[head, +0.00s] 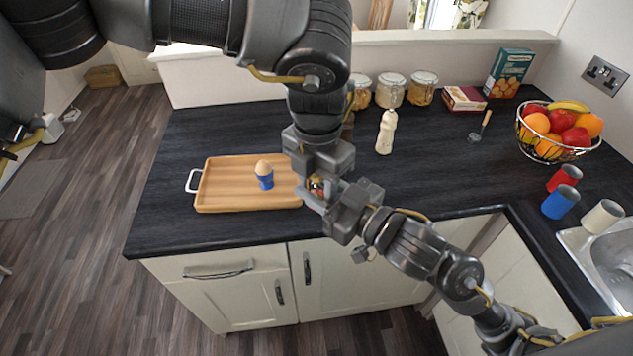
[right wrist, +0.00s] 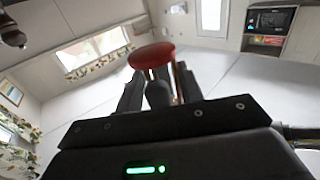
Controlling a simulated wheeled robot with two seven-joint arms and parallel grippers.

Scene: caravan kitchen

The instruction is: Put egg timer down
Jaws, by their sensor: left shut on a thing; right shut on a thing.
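The egg timer (head: 317,186) is a small piece with red and brass-coloured parts, mostly hidden between my two grippers in the head view. In the right wrist view its round red end (right wrist: 152,56) and a brass-coloured post show between the fingers. My left gripper (head: 318,176) comes down from above and is shut on it. My right gripper (head: 328,194) reaches in from the lower right and is shut on it too. Both are over the counter's front part, by the tray's right end. The exact finger contacts are hidden.
A wooden tray (head: 225,198) holds a blue egg cup (head: 265,181) with an egg. A cream mill (head: 386,132), jars (head: 390,90), boxes (head: 464,98) and a fruit basket (head: 545,150) stand behind. Cups (head: 560,202) stand near the sink (head: 612,262). The dark counter (head: 450,180) is clear right of my grippers.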

